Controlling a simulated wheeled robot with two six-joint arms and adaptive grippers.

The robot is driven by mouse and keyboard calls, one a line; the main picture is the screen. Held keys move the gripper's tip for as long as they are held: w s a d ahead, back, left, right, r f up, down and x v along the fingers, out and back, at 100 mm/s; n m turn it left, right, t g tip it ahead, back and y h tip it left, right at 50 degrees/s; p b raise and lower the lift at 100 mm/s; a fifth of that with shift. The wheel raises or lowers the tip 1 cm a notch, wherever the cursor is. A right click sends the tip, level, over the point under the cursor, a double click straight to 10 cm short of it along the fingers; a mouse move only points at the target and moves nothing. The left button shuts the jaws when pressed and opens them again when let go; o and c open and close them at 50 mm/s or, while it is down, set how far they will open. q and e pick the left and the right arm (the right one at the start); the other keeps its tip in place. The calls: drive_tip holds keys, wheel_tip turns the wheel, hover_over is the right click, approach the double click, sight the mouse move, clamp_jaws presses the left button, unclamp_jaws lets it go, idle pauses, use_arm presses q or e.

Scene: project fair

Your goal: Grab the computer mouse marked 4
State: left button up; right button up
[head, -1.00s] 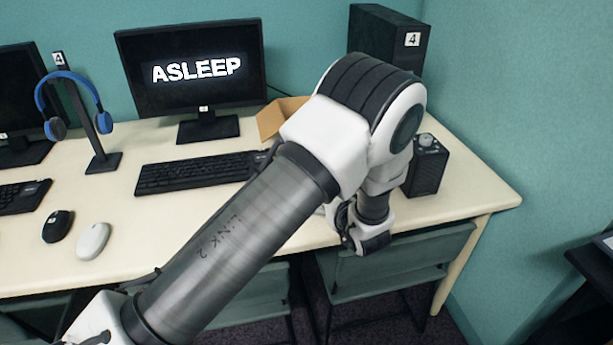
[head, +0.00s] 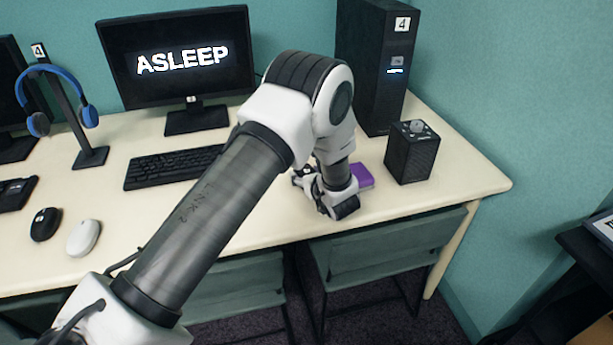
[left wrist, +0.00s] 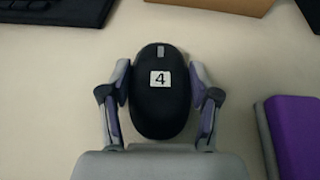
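The black computer mouse marked 4 (left wrist: 160,105) lies on the pale desk in the left wrist view, its white label facing up. My left gripper (left wrist: 160,80) has one finger on each side of it, and both fingertips appear to press against its sides. In the head view my left gripper (head: 335,205) is low over the desk near its front edge, and my arm hides most of this mouse. My right gripper is not in view.
A purple object (head: 363,176) lies just right of the gripper, with a black speaker (head: 412,152) beyond. A keyboard (head: 170,168), a black mouse (head: 45,224) and a white mouse (head: 83,238) are to the left.

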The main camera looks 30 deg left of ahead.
use_arm(q)
drive_tip(key=shift+c, duration=0.6)
